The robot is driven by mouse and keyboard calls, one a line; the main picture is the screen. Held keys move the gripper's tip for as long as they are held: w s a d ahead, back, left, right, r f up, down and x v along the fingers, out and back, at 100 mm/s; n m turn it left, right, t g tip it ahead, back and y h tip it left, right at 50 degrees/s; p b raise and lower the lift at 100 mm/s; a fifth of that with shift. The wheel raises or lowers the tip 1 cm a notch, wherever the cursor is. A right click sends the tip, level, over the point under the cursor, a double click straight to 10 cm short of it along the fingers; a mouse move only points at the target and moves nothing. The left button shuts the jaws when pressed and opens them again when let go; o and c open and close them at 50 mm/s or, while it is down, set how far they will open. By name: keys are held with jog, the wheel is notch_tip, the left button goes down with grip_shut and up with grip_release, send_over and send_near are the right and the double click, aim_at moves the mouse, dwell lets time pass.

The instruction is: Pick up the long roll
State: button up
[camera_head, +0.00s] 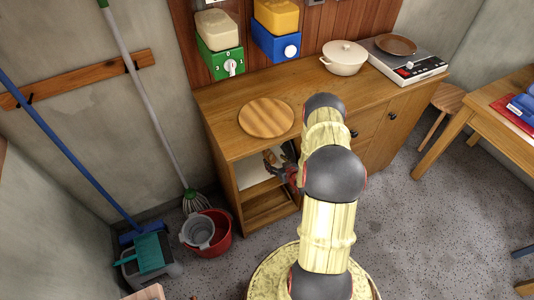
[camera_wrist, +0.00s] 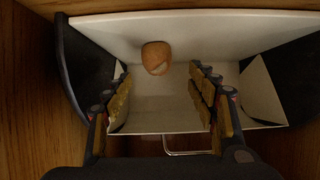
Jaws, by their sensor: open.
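One small brown roll (camera_wrist: 155,57) lies in a white-lined bin (camera_wrist: 160,112) with dark sides in the wrist view. It looks rounded from here, so its full length is hard to judge. My gripper (camera_wrist: 160,76) is open, with its fingers spread inside the bin, left and right of the roll's line. The roll is just beyond the fingertips, and nothing is between the fingers. In the head view my gripper (camera_head: 277,160) is at the open upper compartment of the wooden cabinet (camera_head: 222,131); the roll is hidden there.
Wooden cabinet walls close in around the bin. A red bucket (camera_head: 218,240) and a mop stand left on the floor.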

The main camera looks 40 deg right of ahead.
aim_at(271, 156)
jog(key=b+x, duration=0.3)
jog(key=x, duration=0.4)
jog(key=shift+d+r, duration=0.1)
jog(key=shift+d, duration=0.05)
jog(key=shift+r, duration=0.1)
jog(key=shift+c, duration=0.6)
jog(key=c, duration=0.9)
jog(key=shift+c, duration=0.2)
